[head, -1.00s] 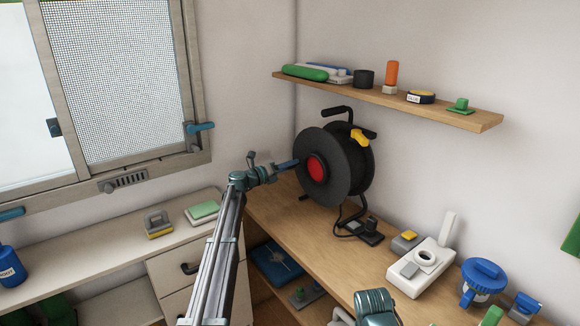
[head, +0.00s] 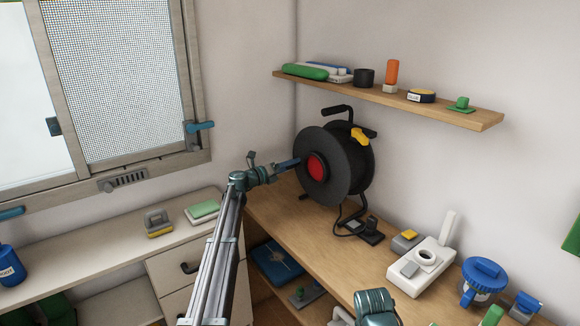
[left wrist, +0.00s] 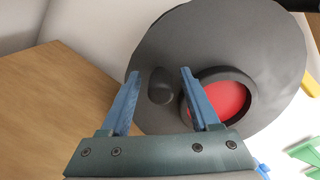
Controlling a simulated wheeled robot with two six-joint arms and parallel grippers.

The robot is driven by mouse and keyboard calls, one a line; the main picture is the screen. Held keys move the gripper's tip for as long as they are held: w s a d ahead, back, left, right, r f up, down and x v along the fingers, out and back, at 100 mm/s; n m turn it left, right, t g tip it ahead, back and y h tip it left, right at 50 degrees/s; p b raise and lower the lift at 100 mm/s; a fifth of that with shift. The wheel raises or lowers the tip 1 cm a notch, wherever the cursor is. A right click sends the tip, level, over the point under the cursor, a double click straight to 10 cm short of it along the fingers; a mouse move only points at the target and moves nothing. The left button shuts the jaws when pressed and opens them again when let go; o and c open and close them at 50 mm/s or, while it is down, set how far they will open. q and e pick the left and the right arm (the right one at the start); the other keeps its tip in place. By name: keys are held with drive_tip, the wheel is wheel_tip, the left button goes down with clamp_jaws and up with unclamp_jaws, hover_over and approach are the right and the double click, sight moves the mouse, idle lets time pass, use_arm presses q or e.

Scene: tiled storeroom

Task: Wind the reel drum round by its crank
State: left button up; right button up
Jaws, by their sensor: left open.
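The cable reel (head: 342,160) stands upright on the wooden bench, with a black drum and a red hub (head: 316,167) facing left. Its dark crank knob (left wrist: 160,87) sticks out from the drum face beside the red hub in the left wrist view. My left gripper (head: 296,162) is at the drum face, left of the hub. In the left wrist view its blue fingers (left wrist: 159,74) are open, one on each side of the knob, with gaps showing. In the head view the knob is hidden or too small to make out. My right gripper does not show.
A black plug block (head: 368,232) on a cable lies in front of the reel. A white device (head: 422,268) and a blue-lidded jar (head: 482,283) stand further right. A loaded shelf (head: 440,108) hangs above. The window (head: 125,80) is at left, over a pale counter (head: 105,245).

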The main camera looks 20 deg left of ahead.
use_arm(q)
drive_tip(key=v, duration=1.3)
drive_tip(key=shift+s+a, duration=0.25)
drive_tip(key=shift+s, duration=0.05)
